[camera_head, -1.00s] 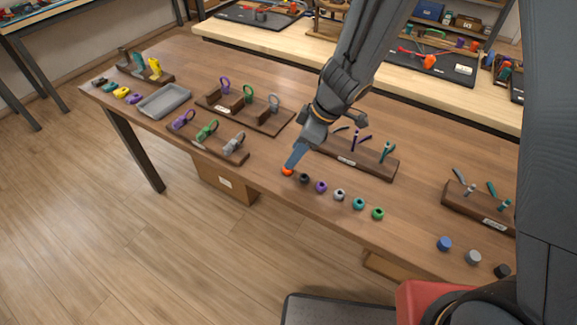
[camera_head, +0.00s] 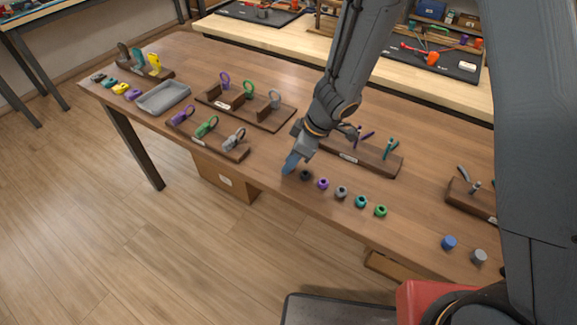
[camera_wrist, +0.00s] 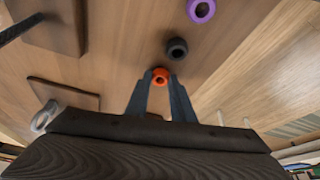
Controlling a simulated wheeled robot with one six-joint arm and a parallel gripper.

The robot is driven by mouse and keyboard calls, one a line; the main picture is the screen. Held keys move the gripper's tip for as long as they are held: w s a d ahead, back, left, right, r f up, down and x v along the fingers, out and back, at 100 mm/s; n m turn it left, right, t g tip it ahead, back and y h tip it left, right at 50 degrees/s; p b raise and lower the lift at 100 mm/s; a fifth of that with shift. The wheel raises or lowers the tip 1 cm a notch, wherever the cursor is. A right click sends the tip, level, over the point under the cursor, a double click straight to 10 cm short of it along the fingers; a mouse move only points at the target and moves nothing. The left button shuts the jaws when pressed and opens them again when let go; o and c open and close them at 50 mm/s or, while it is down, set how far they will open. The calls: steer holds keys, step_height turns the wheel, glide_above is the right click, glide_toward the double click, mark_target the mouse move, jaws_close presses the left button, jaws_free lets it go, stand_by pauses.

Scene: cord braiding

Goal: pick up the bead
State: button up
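An orange bead (camera_wrist: 160,77) shows in the wrist view between the tips of my gripper's two fingers (camera_wrist: 161,84). It fills most of the gap, and I cannot tell whether the fingers press on it or stand just clear. In the head view my gripper (camera_head: 290,169) points down at the table's front edge, at the left end of a row of beads, and hides the orange bead. A black bead (camera_head: 305,175) lies just to its right; it also shows in the wrist view (camera_wrist: 177,48).
The row continues right with a purple bead (camera_head: 323,184), a grey bead (camera_head: 341,192), a teal bead (camera_head: 361,202) and a green bead (camera_head: 380,211). A wooden rack (camera_head: 372,158) stands behind them. Another rack (camera_head: 236,153) is to the left.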

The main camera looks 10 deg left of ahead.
steer(key=shift+c, duration=0.2)
step_height(320, 180, up, 10)
steer(key=p, duration=0.3)
stand_by(0.3)
stand_by(0.4)
